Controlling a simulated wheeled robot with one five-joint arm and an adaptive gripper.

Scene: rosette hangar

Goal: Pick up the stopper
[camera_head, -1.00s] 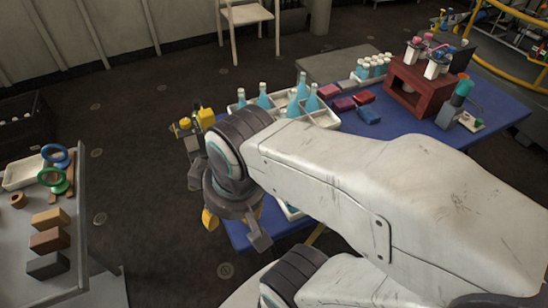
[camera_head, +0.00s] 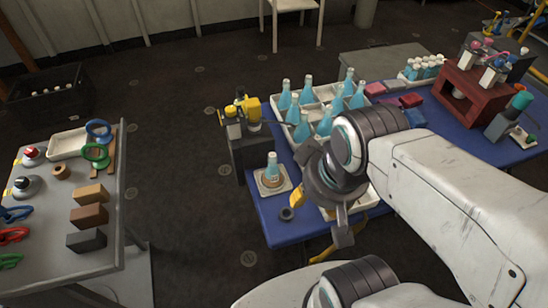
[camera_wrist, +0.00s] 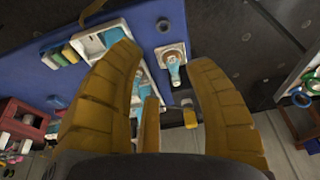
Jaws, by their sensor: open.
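A small dark round piece (camera_head: 287,214), which looks like the stopper, lies on the blue table (camera_head: 268,226) near its front left corner. It also shows in the wrist view (camera_wrist: 163,24), near the top. Beside it a blue bottle (camera_head: 272,166) stands on a pale square stand (camera_head: 262,184); the bottle is in the wrist view too (camera_wrist: 174,72). My gripper (camera_wrist: 165,58) is open and empty, its yellow fingers spread wide. In the head view it hangs to the right of the dark piece, above the table and apart from it.
A white divided crate of blue bottles (camera_head: 299,140) stands behind my gripper. A dark box with yellow-topped things (camera_head: 250,155) adjoins the table's left. A grey bench (camera_head: 110,262) with rings and blocks stands at left, with open floor between.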

